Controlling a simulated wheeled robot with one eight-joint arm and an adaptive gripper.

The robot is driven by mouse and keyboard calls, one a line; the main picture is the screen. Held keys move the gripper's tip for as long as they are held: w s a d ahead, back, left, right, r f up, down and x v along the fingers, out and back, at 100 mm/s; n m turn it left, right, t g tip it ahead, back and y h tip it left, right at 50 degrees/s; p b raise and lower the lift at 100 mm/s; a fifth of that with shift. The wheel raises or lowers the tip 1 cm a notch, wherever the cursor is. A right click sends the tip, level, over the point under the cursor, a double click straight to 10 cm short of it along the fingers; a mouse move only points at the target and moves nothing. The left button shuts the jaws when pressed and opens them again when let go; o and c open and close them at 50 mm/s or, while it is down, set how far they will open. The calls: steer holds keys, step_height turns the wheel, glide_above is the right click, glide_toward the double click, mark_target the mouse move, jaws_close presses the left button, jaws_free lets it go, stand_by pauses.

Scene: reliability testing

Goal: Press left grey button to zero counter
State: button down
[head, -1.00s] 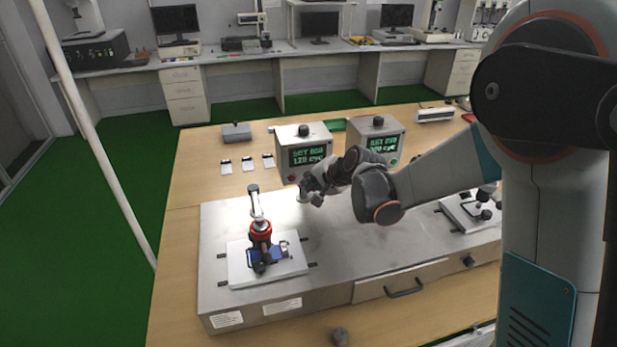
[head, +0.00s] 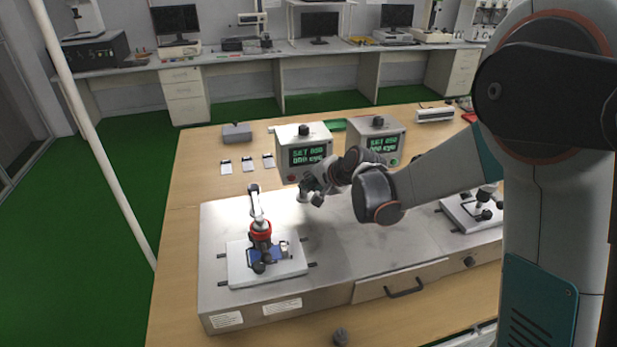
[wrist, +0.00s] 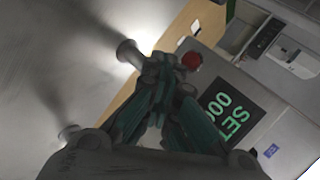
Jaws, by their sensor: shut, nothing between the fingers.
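The left counter box (head: 303,142) is light grey, with a dark knob on top and a lit green display (head: 307,156). The lower line of the display appears to read 000. It also shows rotated in the wrist view (wrist: 229,112). A red button (wrist: 191,60) sits on the panel beside the display; it also shows in the head view (head: 292,178). My gripper (head: 309,187) is at the box's lower front. In the wrist view, its closed fingers (wrist: 165,68) reach to just beside the red button. I cannot make out a grey button; my fingers cover part of the panel.
A second counter box (head: 376,129) stands to the right, partly behind my arm. The metal platform (head: 340,250) carries a red and blue test fixture (head: 260,240) at left and another fixture (head: 470,212) at right. Small cards (head: 247,164) lie left of the boxes.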

steer(key=shift+s+d, duration=0.1)
steer(key=shift+s, duration=0.4)
steer(key=s, duration=0.2)
steer(key=s+d, duration=0.1)
steer(key=s, duration=0.1)
steer(key=shift+s+d, duration=0.2)
steer(key=shift+s, duration=0.2)
stand_by(0.5)
steer(key=s+d+r+n+h, duration=0.35)
steer(key=s+d+r, duration=0.55)
steer(key=s+d, duration=0.3)
steer(key=s+d+n+h, duration=0.1)
steer(key=s+d+n, duration=0.1)
steer(key=s, duration=0.6)
steer(key=s+d+n+h, duration=0.1)
steer(key=s+d+n, duration=0.1)
steer(key=s+d, duration=0.3)
steer(key=s, duration=0.3)
steer(key=shift+s+d+r+h, duration=0.15)
steer(key=shift+s+d+h, duration=0.15)
steer(key=shift+s+h, duration=0.05)
